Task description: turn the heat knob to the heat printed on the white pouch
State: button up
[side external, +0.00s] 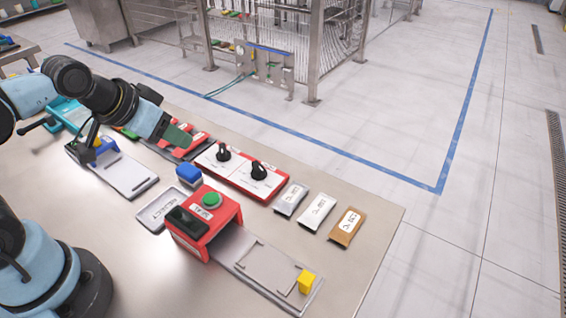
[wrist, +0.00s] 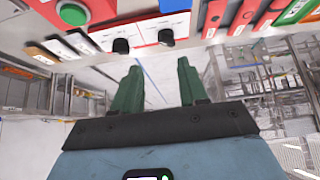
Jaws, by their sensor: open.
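Two black knobs, one on the left (side external: 223,153) and one on the right (side external: 259,171), stand on white panels in a red frame (side external: 233,184). Both also show in the wrist view (wrist: 121,46) (wrist: 166,37); I cannot tell which is the heat knob. The white pouch (side external: 317,214) lies right of the panels, between a silvery pouch (side external: 290,199) and a brown pouch (side external: 346,227). Its print is too small to read. My gripper (side external: 178,138) is open and empty, above the table, left of the knobs and apart from them. Its green fingers (wrist: 159,82) show spread in the wrist view.
A red sealing unit (side external: 205,225) with a green button (side external: 211,199) stands in front of the panels. A blue block (side external: 189,174) and a reject tray (side external: 160,210) are beside it. A yellow block (side external: 305,281) is near the front edge. Red and green items lie behind my gripper.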

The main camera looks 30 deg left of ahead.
jog(key=n+g, duration=0.7)
jog(key=n, duration=0.7)
send_over(258, 165)
notch_tip(258, 165, down, 11)
jog(key=shift+f, duration=0.1)
jog(key=shift+m, duration=0.3)
grip_shut()
